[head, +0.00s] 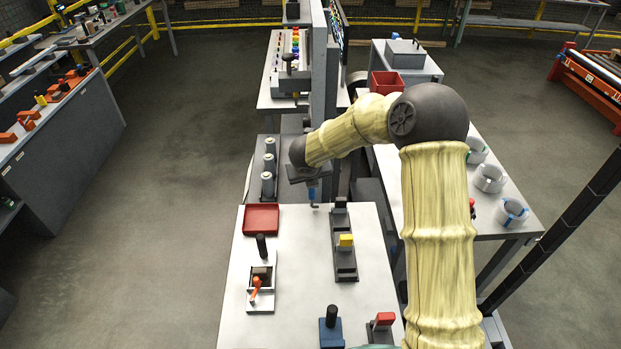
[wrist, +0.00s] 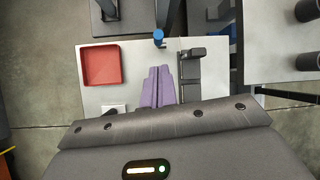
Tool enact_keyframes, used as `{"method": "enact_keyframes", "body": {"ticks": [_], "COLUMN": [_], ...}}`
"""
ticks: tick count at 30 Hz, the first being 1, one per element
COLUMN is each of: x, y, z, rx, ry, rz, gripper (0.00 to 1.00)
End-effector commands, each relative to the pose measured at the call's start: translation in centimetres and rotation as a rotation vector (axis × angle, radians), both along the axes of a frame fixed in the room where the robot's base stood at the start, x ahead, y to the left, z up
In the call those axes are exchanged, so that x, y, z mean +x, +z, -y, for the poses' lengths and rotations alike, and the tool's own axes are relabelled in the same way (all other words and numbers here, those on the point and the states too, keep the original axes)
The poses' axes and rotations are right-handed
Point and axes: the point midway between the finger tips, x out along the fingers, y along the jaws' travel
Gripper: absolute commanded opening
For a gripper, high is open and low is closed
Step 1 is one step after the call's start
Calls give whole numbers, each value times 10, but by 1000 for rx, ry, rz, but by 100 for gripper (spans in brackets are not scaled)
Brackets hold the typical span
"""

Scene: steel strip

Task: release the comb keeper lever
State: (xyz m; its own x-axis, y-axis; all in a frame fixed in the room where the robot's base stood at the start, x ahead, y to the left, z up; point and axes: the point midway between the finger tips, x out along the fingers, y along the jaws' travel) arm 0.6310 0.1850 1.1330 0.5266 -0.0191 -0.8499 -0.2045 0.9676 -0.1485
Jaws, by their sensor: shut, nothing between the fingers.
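My gripper (head: 313,197) points down over the far edge of the white table, its purple fingers closed together and empty in the wrist view (wrist: 160,70). A small blue-topped lever or hook (wrist: 158,37) stands just beyond the fingertips in the wrist view. In the head view a blue hook-shaped piece (head: 315,207) shows right below the fingers; I cannot tell whether they touch. No label shows which piece is the comb keeper lever. Other handles on the table are an orange lever (head: 255,288) on a plate and a red lever (head: 385,319) on a dark base.
A red tray (head: 261,219) lies left of the gripper. A dark rail (head: 345,262) with a yellow block (head: 346,241) lies to the right. A black-knobbed blue block (head: 331,333) stands near the front. Grey rollers (head: 267,163) and a tall grey panel stand beyond the table.

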Motion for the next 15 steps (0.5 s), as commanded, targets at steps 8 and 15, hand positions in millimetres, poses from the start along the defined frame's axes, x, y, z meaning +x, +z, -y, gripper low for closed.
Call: {"method": "enact_keyframes", "body": {"ticks": [8, 15], "x": [-21, -24], "y": [27, 30], "z": [3, 1], "rx": [-1, -1], "ry": [-3, -2], "rz": [-3, -6], "gripper": [0, 0]}}
